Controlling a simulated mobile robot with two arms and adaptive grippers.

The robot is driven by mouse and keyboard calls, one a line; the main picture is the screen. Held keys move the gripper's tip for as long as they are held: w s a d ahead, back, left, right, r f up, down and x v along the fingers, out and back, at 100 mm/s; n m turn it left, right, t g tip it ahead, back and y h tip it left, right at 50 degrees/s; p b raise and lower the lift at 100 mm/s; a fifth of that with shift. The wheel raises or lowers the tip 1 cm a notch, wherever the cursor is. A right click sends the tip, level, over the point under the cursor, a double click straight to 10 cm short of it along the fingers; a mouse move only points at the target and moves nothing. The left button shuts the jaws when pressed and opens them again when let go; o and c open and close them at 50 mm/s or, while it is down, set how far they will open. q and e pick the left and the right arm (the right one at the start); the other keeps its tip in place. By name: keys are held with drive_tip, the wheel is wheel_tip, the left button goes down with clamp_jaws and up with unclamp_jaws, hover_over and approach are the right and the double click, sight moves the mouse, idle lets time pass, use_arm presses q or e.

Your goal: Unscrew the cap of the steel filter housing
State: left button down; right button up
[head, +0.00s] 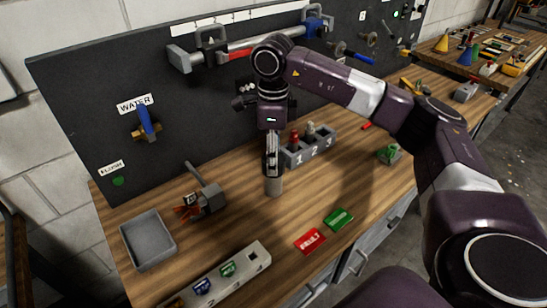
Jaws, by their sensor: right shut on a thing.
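A small grey metal cylinder, which looks like the steel filter housing (274,187), stands upright on the wooden workbench, near its middle. My right gripper (272,168) points straight down over it, with its fingers shut at the cylinder's top. The cap is hidden by the fingers, so I cannot tell whether it sits on the housing or is raised. My left gripper is not in view.
A grey block numbered 1, 2, 3 (310,148) stands close behind right. A lever device (207,193) is at left, with an empty grey tray (148,240). Red (310,240) and green (339,219) tags lie in front. A dark board (90,90) rises behind.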

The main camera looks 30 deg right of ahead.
drive_tip(key=o, duration=1.4)
drive_tip(key=shift+c, duration=0.2)
drive_tip(key=shift+c, duration=0.6)
